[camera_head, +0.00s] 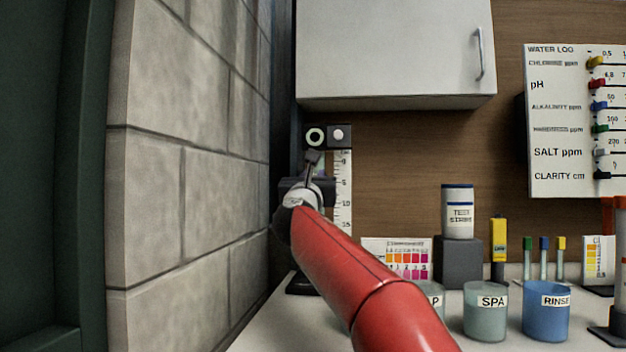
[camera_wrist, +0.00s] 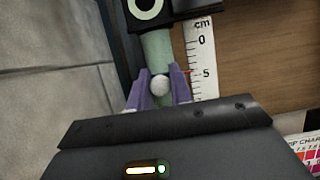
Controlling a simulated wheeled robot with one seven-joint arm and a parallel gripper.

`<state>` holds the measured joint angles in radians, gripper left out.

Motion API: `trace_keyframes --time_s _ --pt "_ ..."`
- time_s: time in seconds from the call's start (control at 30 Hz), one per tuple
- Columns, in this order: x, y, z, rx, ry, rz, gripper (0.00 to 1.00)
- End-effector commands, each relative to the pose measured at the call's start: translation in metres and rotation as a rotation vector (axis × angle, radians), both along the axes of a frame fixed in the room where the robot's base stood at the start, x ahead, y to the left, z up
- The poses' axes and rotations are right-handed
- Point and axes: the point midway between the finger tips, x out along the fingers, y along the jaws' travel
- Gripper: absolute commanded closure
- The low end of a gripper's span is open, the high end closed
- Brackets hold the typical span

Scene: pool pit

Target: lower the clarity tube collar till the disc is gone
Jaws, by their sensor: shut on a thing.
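The clarity tube (camera_wrist: 156,48) is pale green and stands upright beside a white cm scale (camera_wrist: 201,55). The scale also shows in the head view (camera_head: 343,200). My gripper (camera_wrist: 158,80) is shut on a white round knob (camera_wrist: 159,86) in front of the tube, which appears to belong to the collar. A thin red pointer (camera_wrist: 187,71) lies at about the 5 mark. The collar's body is mostly hidden by my fingers. A dark block at the tube's top carries a pale ring with a dark centre (camera_head: 315,137). I cannot tell whether the disc shows there.
A block wall (camera_head: 190,190) stands close on the left. A white cabinet (camera_head: 395,50) hangs above. Cups marked SPA (camera_head: 485,318) and RINSE (camera_head: 546,318) stand on the counter at right, near a colour chart (camera_head: 407,266) and a test bottle (camera_head: 458,213).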

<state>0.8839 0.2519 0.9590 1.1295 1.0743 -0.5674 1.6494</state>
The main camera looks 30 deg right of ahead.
Motion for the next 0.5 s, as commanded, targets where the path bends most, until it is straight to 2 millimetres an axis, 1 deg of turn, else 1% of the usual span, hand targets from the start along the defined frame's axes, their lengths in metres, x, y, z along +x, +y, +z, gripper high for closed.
trace_keyframes --time_s 0.03,0.37,0.4,0.5 --pt "0.0 0.0001 -0.0104 0.0 0.0 0.0 1.0" --pt "0.0003 0.0003 -0.0085 0.0 0.001 0.001 1.0" --pt "0.0003 0.0003 -0.0085 0.0 0.001 0.001 0.76" --pt "0.0002 0.0002 -0.0085 0.0 0.001 0.001 0.63"
